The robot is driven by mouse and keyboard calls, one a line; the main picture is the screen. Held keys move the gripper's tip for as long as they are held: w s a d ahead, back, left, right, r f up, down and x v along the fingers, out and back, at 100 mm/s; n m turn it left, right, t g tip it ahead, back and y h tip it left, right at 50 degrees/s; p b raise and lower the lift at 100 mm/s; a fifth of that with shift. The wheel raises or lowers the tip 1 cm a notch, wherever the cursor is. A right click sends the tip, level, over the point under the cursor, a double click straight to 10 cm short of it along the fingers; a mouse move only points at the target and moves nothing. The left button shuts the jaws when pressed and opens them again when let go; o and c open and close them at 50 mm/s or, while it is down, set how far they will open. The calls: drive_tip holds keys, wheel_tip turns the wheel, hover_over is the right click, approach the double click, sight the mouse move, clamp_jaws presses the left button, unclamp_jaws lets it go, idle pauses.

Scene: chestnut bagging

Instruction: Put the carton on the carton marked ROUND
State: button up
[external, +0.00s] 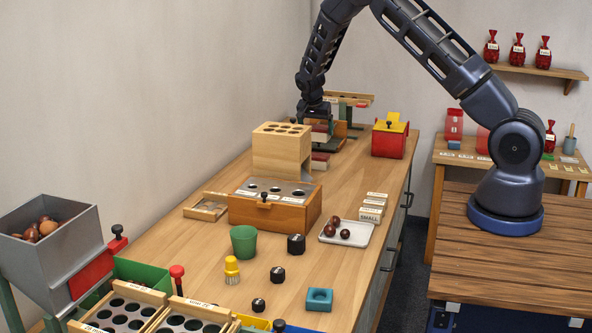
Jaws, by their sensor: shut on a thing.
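My gripper (317,117) is at the far end of the bench, shut on a small dark red carton (318,137) with a pale band. Part of the carton is hidden behind my gripper and the wooden block. Another red carton (320,160) with a pale top sits on the bench just below. The gap between the two cartons is too small to judge, and I cannot read a ROUND mark on either.
A red box with a yellow lid (390,139) stands to the right. A white tray (329,238) holds chestnuts. Bench space right of the cartons is clear.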

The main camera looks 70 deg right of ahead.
drive_tip(key=shift+f, duration=2.8)
drive_tip(key=shift+f, duration=0.1)
drive_tip(key=o, duration=0.8)
drive_tip(key=shift+o, duration=0.2)
